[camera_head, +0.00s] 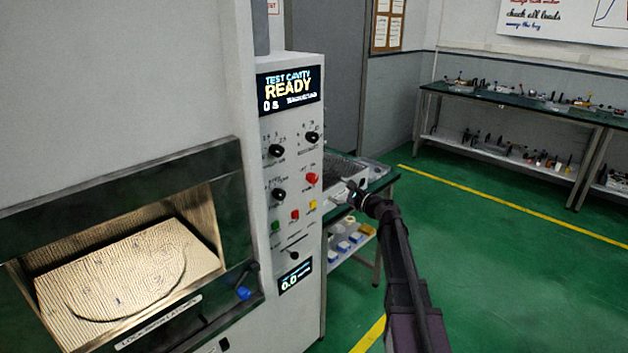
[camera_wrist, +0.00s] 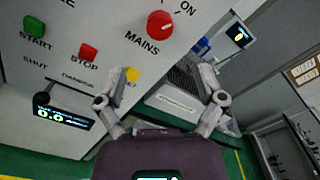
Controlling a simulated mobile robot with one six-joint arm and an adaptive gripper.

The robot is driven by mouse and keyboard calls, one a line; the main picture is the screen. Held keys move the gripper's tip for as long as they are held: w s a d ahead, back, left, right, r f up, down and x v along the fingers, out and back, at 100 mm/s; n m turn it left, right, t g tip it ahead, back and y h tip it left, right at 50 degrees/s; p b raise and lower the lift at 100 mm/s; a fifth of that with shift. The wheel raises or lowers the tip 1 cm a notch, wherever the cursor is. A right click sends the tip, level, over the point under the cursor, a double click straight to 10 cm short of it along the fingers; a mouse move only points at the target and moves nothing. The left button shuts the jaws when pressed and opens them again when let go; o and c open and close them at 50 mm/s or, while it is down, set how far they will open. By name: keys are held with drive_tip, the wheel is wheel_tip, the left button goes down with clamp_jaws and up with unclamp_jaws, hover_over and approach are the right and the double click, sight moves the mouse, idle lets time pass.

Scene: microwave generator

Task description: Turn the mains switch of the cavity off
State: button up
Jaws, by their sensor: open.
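The mains switch is a round red knob (camera_head: 312,179) on the right side of the cavity's control panel (camera_head: 289,222). In the wrist view the red knob (camera_wrist: 160,24) sits above the word MAINS, with ON printed to its upper right. A pale mark shows on the knob, but I cannot tell its exact setting. My gripper (camera_head: 352,192) is just right of the panel, apart from the knob. In the wrist view my gripper (camera_wrist: 170,73) has its two fingers spread with nothing between them. The knob lies ahead of the fingertips. The panel's upper display (camera_head: 289,90) reads READY.
A green start button (camera_wrist: 34,27), red stop button (camera_wrist: 88,51) and yellow button (camera_wrist: 132,75) are near the knob. Black knobs (camera_head: 277,151) share the panel. The lit chamber (camera_head: 130,270) is left. A bench with a grey unit stands behind my gripper. Green floor is free at right.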

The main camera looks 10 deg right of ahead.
sight(315, 179)
drive_tip(key=x, duration=1.1)
drive_tip(key=shift+s, duration=0.1)
drive_tip(key=c, duration=1.2)
